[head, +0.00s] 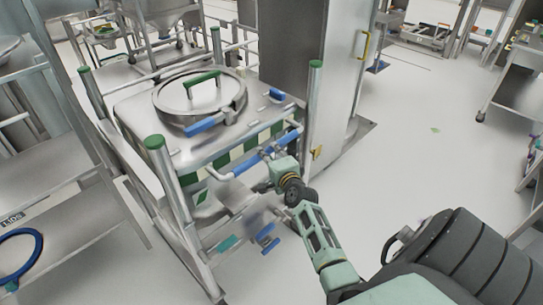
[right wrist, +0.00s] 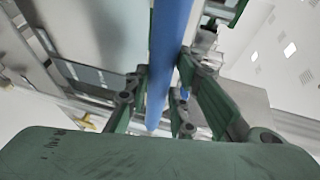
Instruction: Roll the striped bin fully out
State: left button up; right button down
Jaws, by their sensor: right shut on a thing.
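The striped bin (head: 139,121) stands at centre left in the head view, between metal posts. It is a pale metal box with green and white stripes on its front and a round lid (head: 172,98) with a green handle. A blue push bar (head: 243,164) runs along its front. My right gripper (head: 277,158) is at the right part of this bar. In the right wrist view the blue bar (right wrist: 166,55) passes between the fingers of my right gripper (right wrist: 160,82), which is shut on it. My left gripper is not in view.
Green-capped posts (head: 166,182) flank the bin's front, with another post (head: 312,115) beside a tall metal cabinet (head: 335,90). Metal shelving (head: 70,205) stands at the left. The floor (head: 430,120) at the right is mostly clear. A bench (head: 520,75) stands at the far right.

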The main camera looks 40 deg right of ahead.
jog(key=shift+w+d, duration=0.1)
jog(key=shift+w, duration=0.55)
jog(key=c, duration=1.9)
grip_release()
jog(key=shift+w+f, duration=0.1)
jog(key=o, duration=0.4)
jog(key=shift+d+f, duration=0.1)
jog(key=shift+f, duration=0.05)
jog(key=shift+s+a, duration=0.25)
jog(key=shift+s, duration=0.2)
jog(key=v, duration=1.1)
jog(key=shift+s+r, duration=0.25)
